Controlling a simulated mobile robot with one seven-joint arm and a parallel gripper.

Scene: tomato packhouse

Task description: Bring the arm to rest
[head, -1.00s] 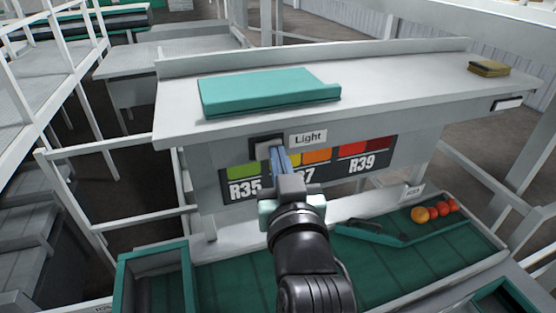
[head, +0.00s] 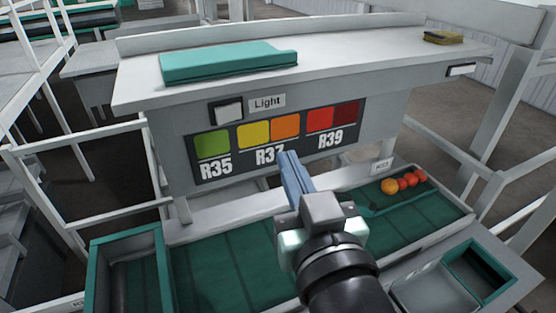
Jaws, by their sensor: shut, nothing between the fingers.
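My gripper (head: 290,158) is shut, its blue fingers together and empty. It points up and away at the lower edge of the colour chart, over the green conveyor belt. In the picture it overlaps the bottom of the panel near the R37 label. A white light switch (head: 228,111) in a dark frame sits on the panel, up and left of the fingertips, with a "Light" label (head: 267,101) beside it. The gripper is apart from the switch. My dark arm comes up from the bottom edge of the view.
A shelf (head: 330,72) above the panel holds a teal pad (head: 228,66) and a yellowish block (head: 443,38). Several tomatoes (head: 404,182) lie on the green belt (head: 205,262) at right. Green-rimmed bins stand at lower left (head: 94,270) and lower right (head: 478,272).

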